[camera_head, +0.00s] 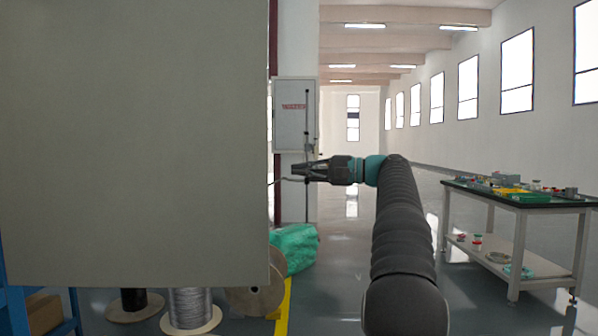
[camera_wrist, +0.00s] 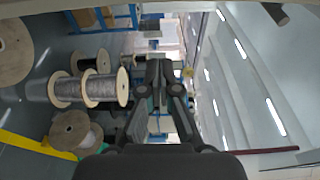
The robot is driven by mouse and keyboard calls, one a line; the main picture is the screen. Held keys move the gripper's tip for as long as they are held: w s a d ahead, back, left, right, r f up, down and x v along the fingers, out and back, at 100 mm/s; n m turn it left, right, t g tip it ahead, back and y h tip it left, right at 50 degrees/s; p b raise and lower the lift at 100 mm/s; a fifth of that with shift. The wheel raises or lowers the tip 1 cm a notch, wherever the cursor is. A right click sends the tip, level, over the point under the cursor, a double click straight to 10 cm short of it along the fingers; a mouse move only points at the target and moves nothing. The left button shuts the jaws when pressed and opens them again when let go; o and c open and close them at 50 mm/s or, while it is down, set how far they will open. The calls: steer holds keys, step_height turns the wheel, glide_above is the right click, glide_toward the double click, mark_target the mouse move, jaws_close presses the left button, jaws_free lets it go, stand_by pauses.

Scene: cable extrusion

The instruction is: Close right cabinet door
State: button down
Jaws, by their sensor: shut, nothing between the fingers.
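A large flat grey panel (camera_head: 135,140) fills the left of the head view. It looks like the cabinet door standing open, seen face-on; its handle and hinges do not show. My gripper (camera_head: 295,170) points left, just right of the panel's right edge. In the picture there is a small gap between the fingertips and that edge; I cannot tell the distance in depth. In the wrist view my gripper (camera_wrist: 163,68) has its fingers together with nothing between them. The rest of the cabinet is hidden.
Wire spools (camera_head: 190,308) stand on the floor below the panel, beside a green bundle (camera_head: 294,247). A wall box (camera_head: 293,112) is behind my gripper. A workbench (camera_head: 520,202) with parts stands at right. Spools (camera_wrist: 100,88) also show in the wrist view.

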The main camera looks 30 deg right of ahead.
steer(key=w+a+b, duration=0.1)
steer(key=a, duration=0.5)
steer(key=shift+a, duration=0.2)
steer(key=shift+w, duration=0.1)
